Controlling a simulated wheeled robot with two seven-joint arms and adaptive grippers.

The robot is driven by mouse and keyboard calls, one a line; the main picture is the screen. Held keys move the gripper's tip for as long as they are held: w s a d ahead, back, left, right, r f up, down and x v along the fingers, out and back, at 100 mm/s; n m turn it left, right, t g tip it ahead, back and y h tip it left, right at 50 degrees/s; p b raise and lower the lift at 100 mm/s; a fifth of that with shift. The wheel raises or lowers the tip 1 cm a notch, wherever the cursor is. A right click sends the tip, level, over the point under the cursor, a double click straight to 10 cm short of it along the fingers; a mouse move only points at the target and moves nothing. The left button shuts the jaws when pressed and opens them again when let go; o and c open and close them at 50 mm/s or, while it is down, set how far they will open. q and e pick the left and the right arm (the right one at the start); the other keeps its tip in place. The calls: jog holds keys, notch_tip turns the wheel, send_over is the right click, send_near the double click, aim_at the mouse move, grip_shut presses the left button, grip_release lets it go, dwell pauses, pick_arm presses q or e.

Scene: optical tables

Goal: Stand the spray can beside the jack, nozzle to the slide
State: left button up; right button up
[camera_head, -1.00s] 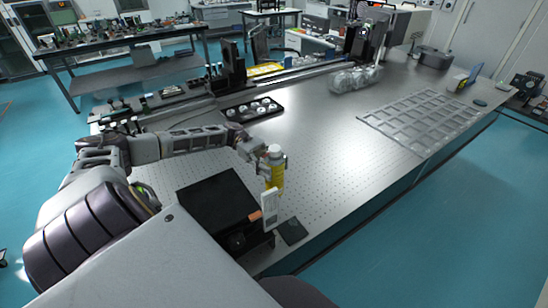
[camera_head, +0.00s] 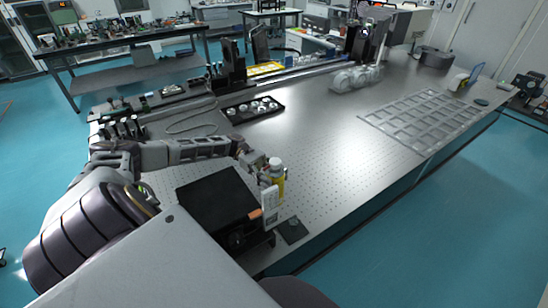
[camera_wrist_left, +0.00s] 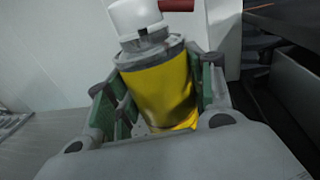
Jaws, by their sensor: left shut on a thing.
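The spray can (camera_head: 277,182), yellow with a white top, is in my left gripper (camera_head: 271,178) above the near part of the perforated table. In the left wrist view, the fingers close around the yellow can (camera_wrist_left: 160,92), and its white nozzle end (camera_wrist_left: 135,17) points up, slightly tilted. Whether its base touches the table is hidden. A flat black-topped unit (camera_head: 215,198), which looks like the jack, stands just left of the can. A black upright on a long rail (camera_head: 230,66), possibly the slide, is at the back. My right gripper is not in view.
A white upright piece (camera_head: 270,204) with an orange part stands close in front of the can. A dark pad (camera_head: 292,230) lies near the table edge. A black tray (camera_head: 254,109) and a grid frame (camera_head: 425,119) lie farther off. The table middle is clear.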

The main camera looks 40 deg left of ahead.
pick_arm(q)
jog(key=shift+f, duration=1.7)
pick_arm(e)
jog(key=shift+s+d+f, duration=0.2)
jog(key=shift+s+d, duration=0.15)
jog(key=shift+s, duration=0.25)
pick_arm(q)
jog(key=o, duration=1.3)
jog(key=shift+c, duration=0.2)
jog(key=shift+o, duration=0.3)
jog(key=shift+a+b, duration=0.3)
jog(key=shift+a, duration=0.35)
jog(key=a+b, duration=0.1)
jog(key=a, duration=0.5)
jog(key=shift+w, duration=0.3)
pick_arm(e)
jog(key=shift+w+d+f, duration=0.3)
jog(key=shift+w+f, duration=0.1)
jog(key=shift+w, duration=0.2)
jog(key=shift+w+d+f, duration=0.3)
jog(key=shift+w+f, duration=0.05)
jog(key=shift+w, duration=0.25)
